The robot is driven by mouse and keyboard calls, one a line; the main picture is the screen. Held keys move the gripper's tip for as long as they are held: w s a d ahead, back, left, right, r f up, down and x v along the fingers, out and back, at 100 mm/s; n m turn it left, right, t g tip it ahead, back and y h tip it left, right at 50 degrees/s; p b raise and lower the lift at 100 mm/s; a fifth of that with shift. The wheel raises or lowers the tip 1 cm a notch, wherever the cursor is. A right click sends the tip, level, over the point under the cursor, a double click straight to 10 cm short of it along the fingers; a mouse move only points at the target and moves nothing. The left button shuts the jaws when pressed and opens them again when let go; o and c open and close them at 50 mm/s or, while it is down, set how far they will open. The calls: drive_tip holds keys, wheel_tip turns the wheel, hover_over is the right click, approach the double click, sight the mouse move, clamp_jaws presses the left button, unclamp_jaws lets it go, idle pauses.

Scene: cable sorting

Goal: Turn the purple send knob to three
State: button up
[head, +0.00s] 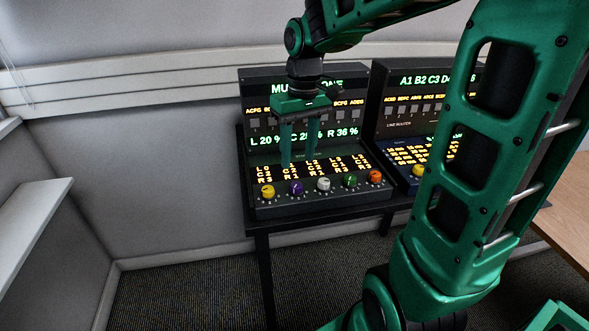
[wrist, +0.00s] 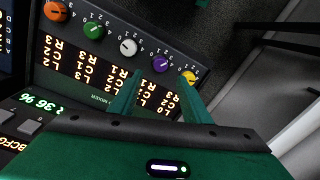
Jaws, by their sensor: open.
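The purple send knob (head: 297,188) is second from the left in the knob row on the left console's front. It also shows in the wrist view (wrist: 161,64), between the yellow and white knobs. Its pointer setting is too small to read. My gripper (head: 300,165) is open and empty, fingers pointing down, above and behind the purple knob near the lit display. In the wrist view its two fingertips (wrist: 160,78) straddle the line of the purple knob, and I see no contact with it.
Neighbouring knobs are yellow (head: 267,191), white (head: 323,184), green (head: 350,179) and orange (head: 375,176), set close together. A second console (head: 405,130) stands to the right, partly hidden by my arm. Both stand on a dark table (head: 250,228). The floor in front is clear.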

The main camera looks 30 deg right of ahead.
drive_tip(key=shift+r, duration=1.5)
drive_tip(key=shift+d, duration=0.1)
drive_tip(key=s+d+f+m, duration=0.2)
drive_tip(key=s+d, duration=0.1)
drive_tip(key=s, duration=0.4)
drive_tip(key=s+d+f+m, duration=0.2)
drive_tip(key=s+d, duration=0.1)
drive_tip(key=s, duration=0.4)
drive_tip(key=s+d+f+m, duration=0.2)
drive_tip(key=s, duration=0.5)
drive_tip(key=shift+s+d+f+m, duration=0.2)
drive_tip(key=shift+d+f+m, duration=0.2)
drive_tip(key=shift+w+f+h, duration=0.25)
drive_tip(key=shift+w+h, duration=0.05)
drive_tip(key=shift+w, duration=0.3)
